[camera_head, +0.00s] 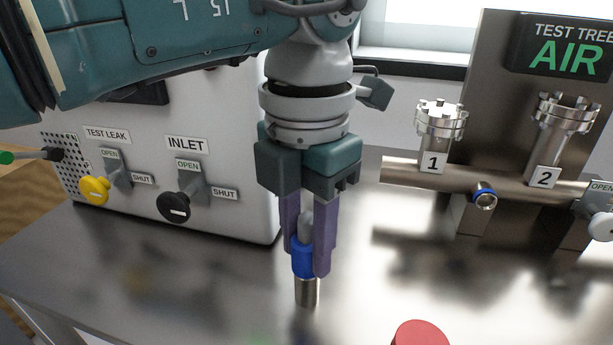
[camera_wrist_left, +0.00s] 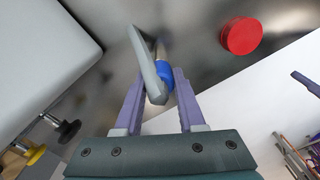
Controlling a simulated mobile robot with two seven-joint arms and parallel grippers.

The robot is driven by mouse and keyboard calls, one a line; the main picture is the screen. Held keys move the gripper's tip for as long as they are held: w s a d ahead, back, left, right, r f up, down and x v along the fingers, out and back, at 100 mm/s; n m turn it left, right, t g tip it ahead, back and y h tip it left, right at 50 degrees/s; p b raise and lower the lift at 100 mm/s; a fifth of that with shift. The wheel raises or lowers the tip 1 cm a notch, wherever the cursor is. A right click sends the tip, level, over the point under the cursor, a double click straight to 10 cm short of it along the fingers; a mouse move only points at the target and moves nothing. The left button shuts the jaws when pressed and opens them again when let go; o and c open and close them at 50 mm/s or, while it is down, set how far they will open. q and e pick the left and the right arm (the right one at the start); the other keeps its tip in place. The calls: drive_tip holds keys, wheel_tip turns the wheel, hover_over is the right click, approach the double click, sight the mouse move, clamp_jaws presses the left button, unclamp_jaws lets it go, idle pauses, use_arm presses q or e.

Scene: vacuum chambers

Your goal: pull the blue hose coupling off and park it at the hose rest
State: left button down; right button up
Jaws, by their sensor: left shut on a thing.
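My left gripper (camera_head: 308,262) points down, shut on the blue hose coupling (camera_head: 302,257). The coupling is a blue sleeve with a grey end above it, between the purple fingers. A short metal cylinder (camera_head: 307,292) shows directly below the sleeve; I cannot tell whether it belongs to the coupling or stands on the table. In the left wrist view the blue sleeve (camera_wrist_left: 166,75) and a bent grey piece (camera_wrist_left: 148,66) lie between the fingertips. I cannot make out the hose rest for certain. A dark purple piece (camera_wrist_left: 307,83) at the wrist view's right edge may be a right gripper finger.
The leak tester box (camera_head: 225,160) with yellow and black knobs stands left. A red round object (camera_head: 421,334) lies at front. Bare tabletop lies between them.

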use_arm(q)
drive_tip(key=shift+f, duration=0.1)
idle(0.4)
drive_tip(key=shift+c, duration=2.1)
unclamp_jaws()
drive_tip(key=shift+r+p, duration=2.75)
drive_tip(key=shift+r, duration=0.8)
